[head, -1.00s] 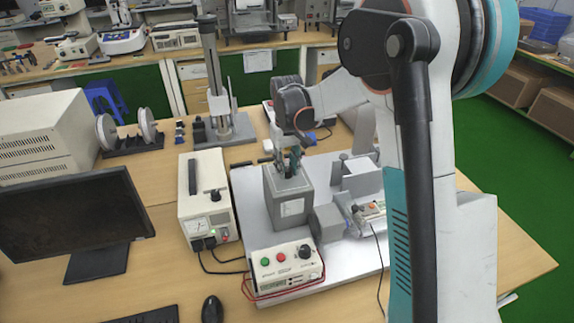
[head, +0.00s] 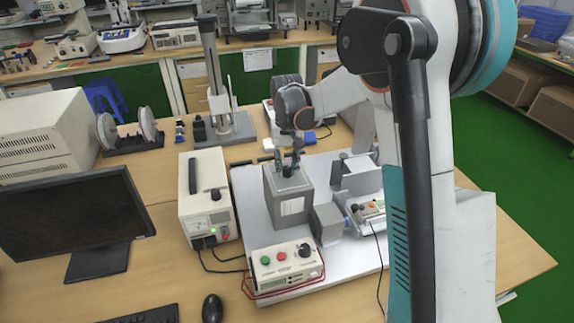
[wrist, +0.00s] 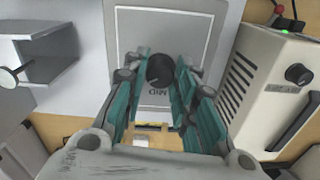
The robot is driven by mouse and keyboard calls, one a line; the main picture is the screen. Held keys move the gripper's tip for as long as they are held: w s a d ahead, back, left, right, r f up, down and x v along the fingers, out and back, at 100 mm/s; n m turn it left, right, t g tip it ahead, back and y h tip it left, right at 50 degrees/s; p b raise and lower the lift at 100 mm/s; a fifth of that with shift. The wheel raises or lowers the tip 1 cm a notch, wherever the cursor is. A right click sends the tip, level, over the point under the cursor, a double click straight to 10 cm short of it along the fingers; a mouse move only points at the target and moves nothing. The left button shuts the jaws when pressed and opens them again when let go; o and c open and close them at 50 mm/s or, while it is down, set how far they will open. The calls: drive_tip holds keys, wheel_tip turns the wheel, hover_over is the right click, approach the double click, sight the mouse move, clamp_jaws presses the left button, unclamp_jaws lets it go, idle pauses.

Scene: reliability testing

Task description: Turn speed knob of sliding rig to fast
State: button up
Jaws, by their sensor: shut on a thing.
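The sliding rig stands on a light grey base plate (head: 245,185), with a grey box (head: 291,208) on it. A black round knob (head: 287,171) sits on top of this box. The knob also shows in the wrist view (wrist: 160,68), above printed lettering too small to read. My gripper (head: 288,158) points down over the box. In the wrist view its teal fingers (wrist: 160,90) stand on both sides of the knob and are shut on it. The knob's pointer mark and setting cannot be made out clearly.
A control box (head: 286,268) with green and red buttons and a black knob stands in front. A cream power supply (head: 205,195) with cables is at the left of the plate. A monitor (head: 75,215) stands farther left. A smaller device (head: 368,212) lies at the right.

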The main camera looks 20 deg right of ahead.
sight(287, 168)
drive_tip(key=o, duration=1.1)
wheel_tip(287, 168, up, 12)
